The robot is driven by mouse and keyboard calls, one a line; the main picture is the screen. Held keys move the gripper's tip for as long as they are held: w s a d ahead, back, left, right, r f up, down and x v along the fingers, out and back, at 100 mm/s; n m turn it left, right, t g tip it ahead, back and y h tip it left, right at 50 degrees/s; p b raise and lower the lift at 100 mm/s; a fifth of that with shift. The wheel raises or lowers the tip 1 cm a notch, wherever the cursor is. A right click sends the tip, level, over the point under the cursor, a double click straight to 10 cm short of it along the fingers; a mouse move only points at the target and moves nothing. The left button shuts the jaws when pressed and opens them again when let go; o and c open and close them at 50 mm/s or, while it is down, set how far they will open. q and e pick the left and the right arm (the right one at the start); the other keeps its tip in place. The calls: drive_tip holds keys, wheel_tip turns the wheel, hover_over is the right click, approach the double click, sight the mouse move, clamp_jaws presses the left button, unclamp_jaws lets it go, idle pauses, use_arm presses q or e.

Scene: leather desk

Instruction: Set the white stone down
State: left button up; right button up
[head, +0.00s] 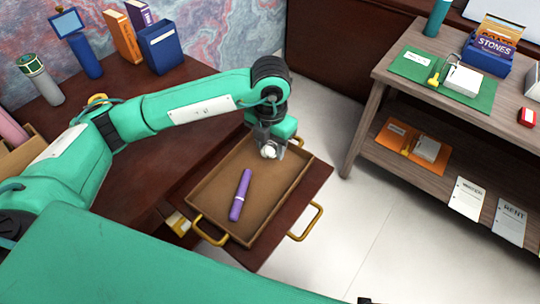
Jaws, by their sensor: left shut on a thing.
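The white stone (268,152) is between the fingers of my left gripper (269,150), which is shut on it. The gripper points down over the far right end of a brown tray (201,184) with brass handles. I cannot tell whether the stone touches the tray floor or hangs above it. A purple cylindrical stick (240,195) lies in the tray, nearer to me than the gripper and apart from it. My right gripper is not in view.
The tray rests on a dark wooden surface (318,176) beside the desk. Tray floor around the stick is clear.

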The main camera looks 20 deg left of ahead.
sight(270, 165)
use_arm(q)
wheel_tip(270, 165, down, 5)
drive_tip(key=shift+r, duration=0.2)
drive_tip(key=shift+f, duration=0.2)
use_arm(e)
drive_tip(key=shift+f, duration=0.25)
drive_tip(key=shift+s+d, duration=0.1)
